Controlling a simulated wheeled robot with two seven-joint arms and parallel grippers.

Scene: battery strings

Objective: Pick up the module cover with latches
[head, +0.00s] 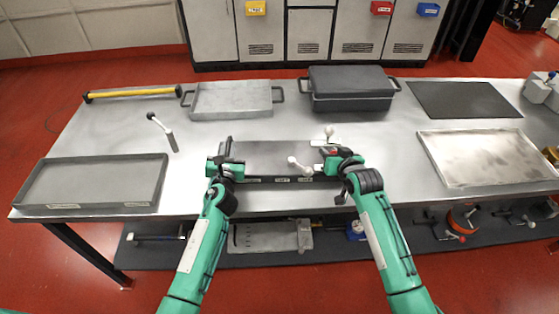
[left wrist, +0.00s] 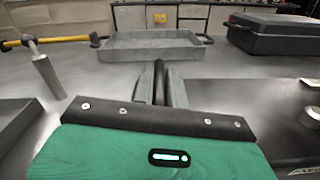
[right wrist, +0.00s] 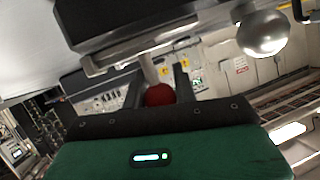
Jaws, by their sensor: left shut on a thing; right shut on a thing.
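The module cover (head: 265,158) is a dark grey slab at the middle of the table, with ball-ended latch levers (head: 300,163) on and beside it. My left gripper (head: 226,165) is at its left side. In the left wrist view its fingers are shut on a dark upright part (left wrist: 160,82) beside the slab. My right gripper (head: 335,160) is at the right side, shut with a red knob-like thing (right wrist: 160,95) between its fingers. A silver ball (right wrist: 260,33) shows nearby. Whether the cover is clear of what lies under it cannot be told.
A shallow grey tray (head: 60,203) is at the left, another (head: 232,85) behind, a pale tray (head: 487,186) at the right. A black handled case (head: 350,85) and black mat (head: 465,98) are at the back.

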